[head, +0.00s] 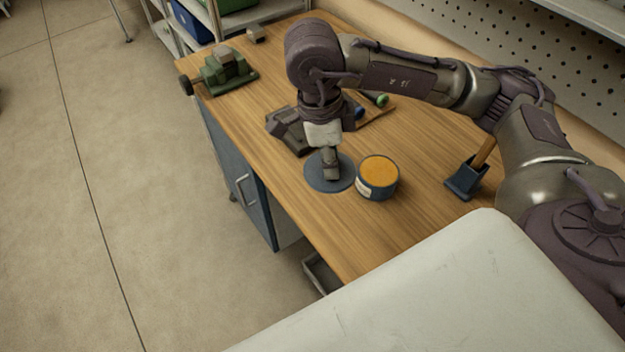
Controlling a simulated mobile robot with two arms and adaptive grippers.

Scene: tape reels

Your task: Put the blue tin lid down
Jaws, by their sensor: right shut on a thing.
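The blue tin lid (318,181) is a flat dark blue disc low over the wooden worktop, left of the tin. My right gripper (331,174) points down and is shut on the lid near its middle. I cannot tell whether the lid touches the worktop. The blue tin (377,189) stands upright and open just right of the lid, with orange contents and a pale label. My left gripper is not in view.
A dark grey device (287,129) sits behind the lid, partly behind my right gripper. A green machine (228,70) stands at the far left end of the wooden bench (330,239). A blue holder (465,181) with a wooden handle stands to the right. The front worktop is clear.

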